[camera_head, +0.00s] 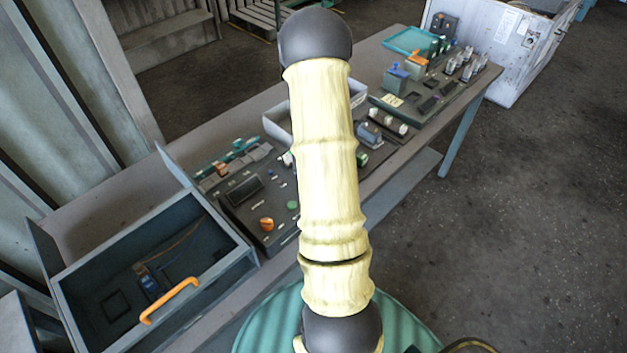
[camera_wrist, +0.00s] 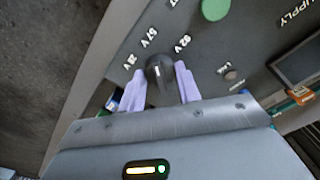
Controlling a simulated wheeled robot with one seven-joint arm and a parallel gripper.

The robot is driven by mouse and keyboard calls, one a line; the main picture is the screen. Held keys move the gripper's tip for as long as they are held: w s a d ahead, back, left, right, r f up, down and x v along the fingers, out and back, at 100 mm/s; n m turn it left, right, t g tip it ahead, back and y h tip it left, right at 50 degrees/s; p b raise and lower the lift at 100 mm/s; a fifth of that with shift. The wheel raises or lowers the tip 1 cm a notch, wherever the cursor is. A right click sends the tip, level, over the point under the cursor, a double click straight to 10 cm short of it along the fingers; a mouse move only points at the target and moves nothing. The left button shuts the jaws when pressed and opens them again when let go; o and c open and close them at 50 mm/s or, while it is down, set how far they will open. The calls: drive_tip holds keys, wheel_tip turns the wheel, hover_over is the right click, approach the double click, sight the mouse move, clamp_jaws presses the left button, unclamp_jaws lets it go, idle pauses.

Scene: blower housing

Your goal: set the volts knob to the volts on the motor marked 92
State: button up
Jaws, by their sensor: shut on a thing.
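In the wrist view, a dark volts knob (camera_wrist: 158,68) sits on the grey supply panel (camera_wrist: 105,68). Labels around it seem to read 21 V, 57 V and 62 V; they are small and blurred. My gripper (camera_wrist: 161,84) has its two pale lilac fingers on either side of the knob and is shut on it. A light mark shows on the knob, but which label it points to is hard to tell. In the head view my arm hides the gripper and the knob. Several motors, such as a grey one (camera_head: 369,133), are on the table; no 92 is legible.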

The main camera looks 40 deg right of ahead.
drive_tip(key=m, duration=0.5)
drive_tip(key=shift+m, duration=0.3)
drive_tip(key=m, duration=0.5)
drive_tip(key=shift+r, duration=0.1)
drive_tip(key=o, duration=1)
drive_tip(key=shift+c, duration=0.2)
wheel_tip(320, 180, up, 17)
drive_tip(key=b, duration=0.1)
drive_tip(key=shift+r+b, duration=0.15)
drive_tip(key=shift+b, duration=0.2)
